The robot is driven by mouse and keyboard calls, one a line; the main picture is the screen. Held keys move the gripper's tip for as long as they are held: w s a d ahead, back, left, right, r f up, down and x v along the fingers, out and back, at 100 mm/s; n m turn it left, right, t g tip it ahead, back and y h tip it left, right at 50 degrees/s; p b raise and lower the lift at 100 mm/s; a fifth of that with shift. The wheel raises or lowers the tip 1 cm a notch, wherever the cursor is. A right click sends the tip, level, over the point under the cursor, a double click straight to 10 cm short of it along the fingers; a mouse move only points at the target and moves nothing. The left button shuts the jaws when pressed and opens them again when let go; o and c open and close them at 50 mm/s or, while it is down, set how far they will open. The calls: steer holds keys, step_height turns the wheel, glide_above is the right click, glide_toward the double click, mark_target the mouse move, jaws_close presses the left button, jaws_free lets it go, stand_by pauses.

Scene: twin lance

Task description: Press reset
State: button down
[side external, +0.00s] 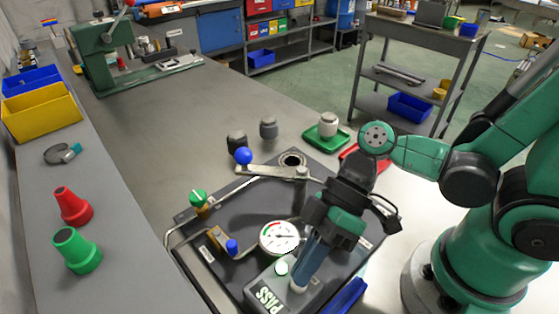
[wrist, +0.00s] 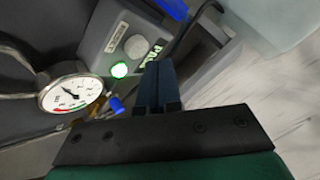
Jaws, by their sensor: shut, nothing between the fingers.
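The grey control box (side external: 278,294) with "PASS" on its face sits at the front of the dark panel; it also shows in the wrist view (wrist: 98,22). In the side view the fingertips overlap the button; contact cannot be told.
A dial gauge (side external: 279,238) stands beside the box. A blue-knobbed lever (side external: 243,156), a green knob (side external: 198,197) and pipes occupy the panel. Grey weights (side external: 268,128) stand behind it. A blue bar (side external: 343,297) lies right of the box.

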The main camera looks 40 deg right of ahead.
steer(key=shift+r, duration=2.5)
steer(key=w+d+r+m+t+h, duration=0.1)
steer(key=w+d+m+t+h, duration=0.3)
steer(key=d, duration=0.4)
steer(key=w+d+m+t+h, duration=0.4)
steer(key=w+d+m+h, duration=0.1)
steer(key=d, duration=0.3)
steer(key=shift+w+r+m, duration=0.35)
steer(key=shift+w+m, duration=0.25)
steer(key=shift+w, duration=0.15)
steer(key=shift+a, duration=0.1)
